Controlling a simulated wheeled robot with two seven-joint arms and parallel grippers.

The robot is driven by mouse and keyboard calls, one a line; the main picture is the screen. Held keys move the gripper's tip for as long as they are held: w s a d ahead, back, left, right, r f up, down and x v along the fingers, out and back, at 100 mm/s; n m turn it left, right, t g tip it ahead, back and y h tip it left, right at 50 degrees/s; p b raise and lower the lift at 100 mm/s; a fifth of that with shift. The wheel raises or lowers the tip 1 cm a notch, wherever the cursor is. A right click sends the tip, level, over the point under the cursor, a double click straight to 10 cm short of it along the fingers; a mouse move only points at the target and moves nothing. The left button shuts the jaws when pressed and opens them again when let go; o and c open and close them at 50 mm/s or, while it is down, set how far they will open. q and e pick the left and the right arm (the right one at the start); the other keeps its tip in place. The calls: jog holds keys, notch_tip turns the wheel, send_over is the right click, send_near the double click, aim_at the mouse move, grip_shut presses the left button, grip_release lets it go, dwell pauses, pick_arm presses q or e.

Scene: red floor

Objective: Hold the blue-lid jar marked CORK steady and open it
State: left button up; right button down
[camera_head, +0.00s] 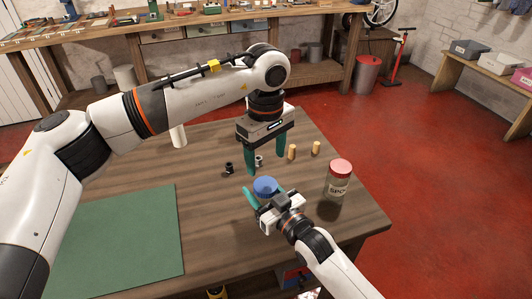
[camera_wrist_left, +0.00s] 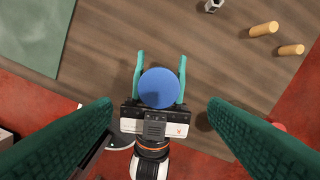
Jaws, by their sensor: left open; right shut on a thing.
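The jar with the blue lid (camera_head: 265,185) stands on the wooden table, its body mostly hidden by my right gripper (camera_head: 263,196). That gripper is shut on the jar, one green finger on each side. In the left wrist view the round blue lid (camera_wrist_left: 159,88) lies between the right fingers (camera_wrist_left: 161,60). My left gripper (camera_head: 266,166) is open and empty, pointing down above and behind the lid in the head view. In the left wrist view its wide-apart fingers (camera_wrist_left: 160,104) show on either side of the jar. The CORK label is not visible.
A red-lid jar (camera_head: 339,178) with a label starting "SPO" stands right of the blue-lid jar. Two wooden pegs (camera_head: 292,152), small dark items (camera_head: 229,167) and a white cylinder (camera_head: 178,136) stand farther back. A green mat (camera_head: 120,240) covers the table's left front.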

aim_at(266, 185)
pick_arm(q)
jog(key=shift+m, duration=0.3)
jog(key=shift+f, duration=3.95)
jog(key=c, duration=1)
jog(key=n, duration=1)
jog(key=shift+r, duration=0.1)
jog(key=o, duration=1.1)
